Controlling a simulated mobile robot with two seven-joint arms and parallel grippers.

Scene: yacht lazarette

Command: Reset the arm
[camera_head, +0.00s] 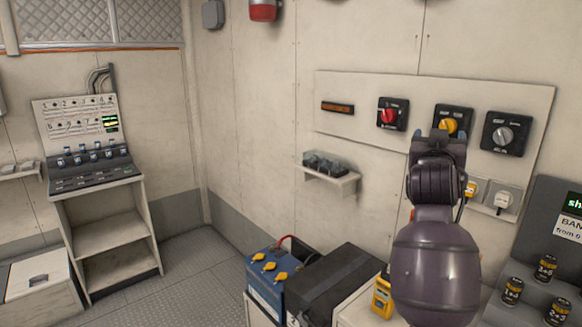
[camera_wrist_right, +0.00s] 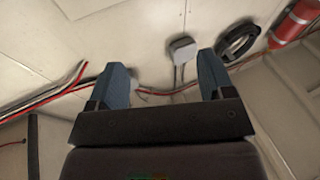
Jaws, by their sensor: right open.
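My right arm (camera_head: 436,262) rises from the bottom right of the head view, in front of the wall. My right gripper (camera_head: 440,137) is at its top and overlaps the lower part of the switch with the yellow knob (camera_head: 449,123); I cannot tell how far it is from the wall. In the right wrist view, the two fingers of the right gripper (camera_wrist_right: 162,78) are spread apart with nothing between them. My left gripper is not in view.
A wall panel (camera_head: 365,128) carries a red-knob switch (camera_head: 389,114) and a grey-knob switch (camera_head: 507,133). Below stand a blue battery (camera_head: 266,286) and a black box (camera_head: 333,283). A control console (camera_head: 85,168) stands at the left. The floor (camera_head: 190,262) between is clear.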

